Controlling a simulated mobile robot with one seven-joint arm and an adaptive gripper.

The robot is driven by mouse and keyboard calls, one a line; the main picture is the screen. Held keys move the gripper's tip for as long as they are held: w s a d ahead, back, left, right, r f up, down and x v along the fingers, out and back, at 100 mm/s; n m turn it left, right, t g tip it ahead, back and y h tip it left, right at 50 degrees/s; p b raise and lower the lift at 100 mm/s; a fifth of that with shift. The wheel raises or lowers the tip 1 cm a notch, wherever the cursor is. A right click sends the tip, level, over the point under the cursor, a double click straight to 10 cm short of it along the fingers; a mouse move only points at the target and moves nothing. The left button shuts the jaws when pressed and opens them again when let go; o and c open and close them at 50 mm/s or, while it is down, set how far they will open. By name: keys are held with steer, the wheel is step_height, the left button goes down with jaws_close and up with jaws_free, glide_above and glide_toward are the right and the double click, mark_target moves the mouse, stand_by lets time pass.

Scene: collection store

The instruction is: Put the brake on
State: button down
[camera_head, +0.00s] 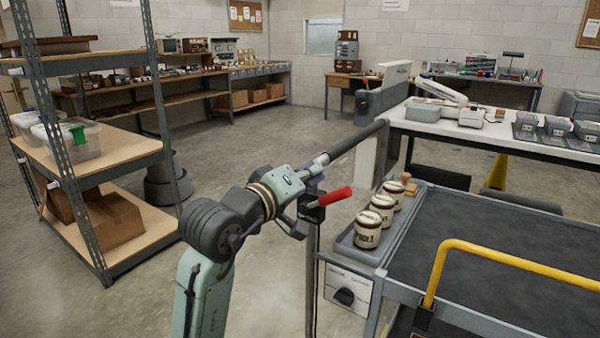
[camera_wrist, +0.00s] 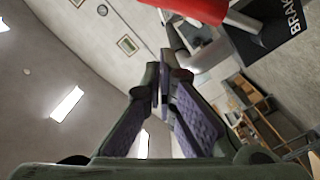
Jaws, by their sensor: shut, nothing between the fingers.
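The brake lever has a red grip (camera_head: 335,196) and stands out to the right from a black box (camera_head: 311,210) on a thin upright post (camera_head: 311,265). In the wrist view the red grip (camera_wrist: 200,8) crosses the top edge, and the black box (camera_wrist: 272,38) shows white letters, cut off, reading "BRAK". My gripper (camera_wrist: 164,82) is shut and empty, its purple-padded fingers together. In the head view my gripper (camera_head: 316,178) is just above and behind the lever, partly hidden by my wrist. The red grip appears apart from the fingers.
A dark bar (camera_head: 358,139) lies behind my gripper. Shelving (camera_head: 110,150) is left; open floor lies between.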

steer(key=shift+s+d+f+m+b, duration=0.45)
steer(key=shift+d+m, duration=0.15)
steer(key=shift+m, duration=0.3)
steer(key=shift+s+d+f+m+b, duration=0.4)
steer(key=shift+d+m, duration=0.2)
steer(key=shift+m, duration=0.3)
steer(key=shift+r, duration=0.1)
steer(key=shift+r, duration=0.1)
